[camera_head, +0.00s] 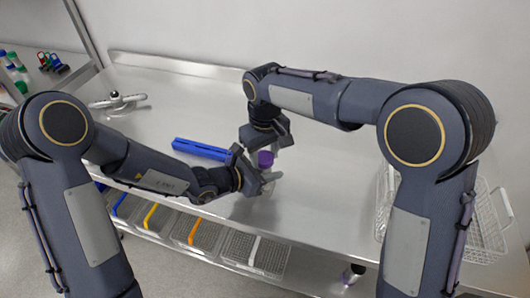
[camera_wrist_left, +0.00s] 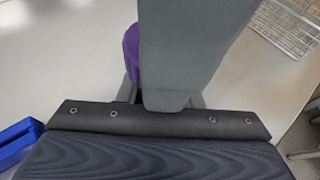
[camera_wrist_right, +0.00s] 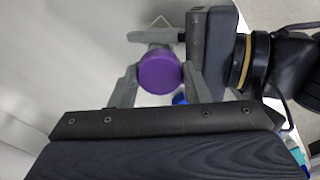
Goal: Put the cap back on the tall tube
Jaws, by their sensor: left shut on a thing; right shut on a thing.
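The purple cap (camera_head: 265,159) is above the table near its front edge, between my two grippers. In the right wrist view its round purple top (camera_wrist_right: 159,72) sits between the fingers of my right gripper (camera_wrist_right: 160,85), which is shut on it. My left gripper (camera_head: 268,180) is just below the cap, shut on what appears to be the tall tube, mostly hidden by fingers. In the left wrist view a large grey finger covers most of the purple cap (camera_wrist_left: 131,48). I cannot tell whether cap and tube touch.
A blue rack (camera_head: 202,149) lies on the steel table (camera_head: 330,185), left of the grippers. A wire basket (camera_head: 485,225) stands at the right. Bins (camera_head: 200,235) sit below the table. The table's back middle is clear.

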